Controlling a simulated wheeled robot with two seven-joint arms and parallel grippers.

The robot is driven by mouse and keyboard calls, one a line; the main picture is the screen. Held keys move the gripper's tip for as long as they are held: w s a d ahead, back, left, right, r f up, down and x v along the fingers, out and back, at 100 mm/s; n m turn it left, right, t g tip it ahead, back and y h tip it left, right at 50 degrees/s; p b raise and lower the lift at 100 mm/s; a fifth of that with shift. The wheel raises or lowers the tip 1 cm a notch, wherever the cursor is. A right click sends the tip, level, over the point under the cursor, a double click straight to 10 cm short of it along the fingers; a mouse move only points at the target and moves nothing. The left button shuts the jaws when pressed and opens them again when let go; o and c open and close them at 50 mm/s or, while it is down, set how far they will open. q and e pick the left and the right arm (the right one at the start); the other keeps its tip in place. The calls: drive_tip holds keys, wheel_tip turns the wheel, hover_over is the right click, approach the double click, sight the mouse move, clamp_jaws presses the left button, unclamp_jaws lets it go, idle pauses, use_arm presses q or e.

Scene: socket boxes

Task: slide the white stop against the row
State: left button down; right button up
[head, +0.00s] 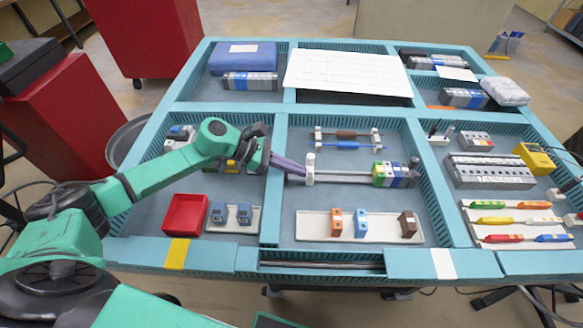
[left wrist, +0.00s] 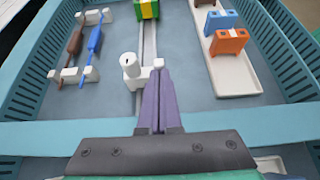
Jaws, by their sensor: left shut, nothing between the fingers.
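The white stop (head: 310,168) stands upright at the left end of a grey rail (head: 345,178) in the middle compartment. The row (head: 393,174) of green, yellow, blue and pale blocks sits at the rail's right end, with bare rail between it and the stop. My left gripper (head: 301,171) is shut and empty, its purple fingers just left of the stop. In the left wrist view the fingertips (left wrist: 157,74) overlap the foot of the stop (left wrist: 131,69); I cannot tell whether they touch. The row's near end (left wrist: 148,9) shows at the top. My right gripper is not in view.
Blue and brown rods on white holders (head: 347,139) lie behind the rail. A white tray (head: 385,234) with orange, blue and brown sockets lies in front. A teal divider (head: 272,205) runs left of the rail. A red bin (head: 185,214) stands in the left compartment.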

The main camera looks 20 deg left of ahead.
use_arm(q)
drive_tip(key=w+d+b, duration=0.1)
drive_tip(key=d, duration=0.4)
drive_tip(key=w+d+b, duration=0.1)
drive_tip(key=d+b, duration=0.1)
drive_tip(key=d, duration=0.3)
drive_tip(key=w+d+b, duration=0.1)
drive_tip(key=d, duration=0.4)
drive_tip(key=shift+w, duration=0.4)
drive_tip(key=shift+w+d+b, duration=0.1)
drive_tip(key=shift+d+b, duration=0.2)
drive_tip(key=shift+d, duration=0.05)
